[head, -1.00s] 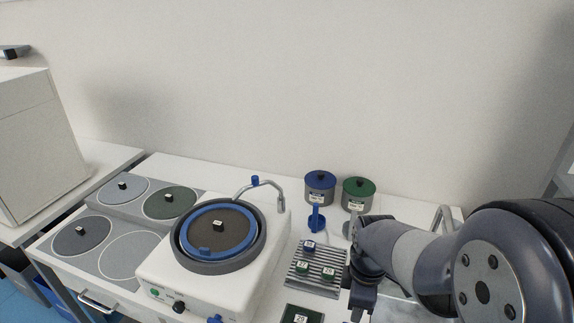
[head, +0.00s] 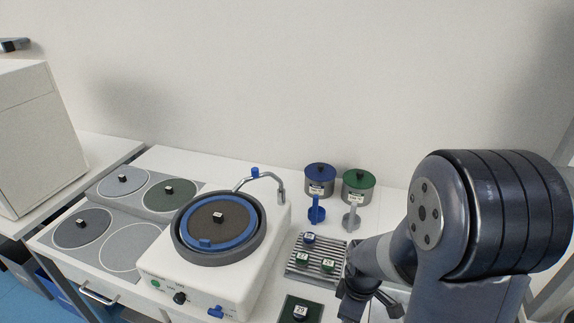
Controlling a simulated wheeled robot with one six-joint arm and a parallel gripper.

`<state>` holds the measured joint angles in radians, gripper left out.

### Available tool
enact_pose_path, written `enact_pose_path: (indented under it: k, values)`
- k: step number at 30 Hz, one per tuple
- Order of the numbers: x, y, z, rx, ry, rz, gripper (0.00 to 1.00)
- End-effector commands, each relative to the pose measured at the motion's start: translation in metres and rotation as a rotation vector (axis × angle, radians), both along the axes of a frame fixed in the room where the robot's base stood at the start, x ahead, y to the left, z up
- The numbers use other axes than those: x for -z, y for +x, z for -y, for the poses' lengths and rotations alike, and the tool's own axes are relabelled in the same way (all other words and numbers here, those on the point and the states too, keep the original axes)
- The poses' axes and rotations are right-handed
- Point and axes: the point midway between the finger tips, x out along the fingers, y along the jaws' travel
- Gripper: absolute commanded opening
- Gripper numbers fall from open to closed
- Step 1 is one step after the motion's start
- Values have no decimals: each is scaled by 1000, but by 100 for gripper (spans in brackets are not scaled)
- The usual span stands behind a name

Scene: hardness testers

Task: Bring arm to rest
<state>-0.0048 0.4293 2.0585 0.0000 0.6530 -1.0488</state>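My arm (head: 440,230) fills the right side of the head view, with a large dark joint high up and the forearm reaching down and left. My gripper (head: 370,308) is at the bottom edge, right of the ribbed grey rack and above the bench. Its dark fingers look spread apart with nothing seen between them. The fingertips are small and partly cut off by the frame edge.
A polishing machine (head: 160,262) with a round platter stands left of the rack (head: 297,266), which holds several small labelled samples. A dark green pad (head: 290,302) carries sample 29. Blue (head: 320,180) and green-lidded (head: 357,187) pots stand behind. Grinding discs (head: 82,228) lie at left.

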Motion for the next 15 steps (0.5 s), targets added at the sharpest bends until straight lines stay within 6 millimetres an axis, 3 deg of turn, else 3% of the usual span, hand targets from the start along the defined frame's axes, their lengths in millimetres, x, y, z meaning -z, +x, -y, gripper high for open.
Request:
enact_pose_path:
  k: [15]
  values:
    - [-1, 0, 0, 415, 0, -1, 35]
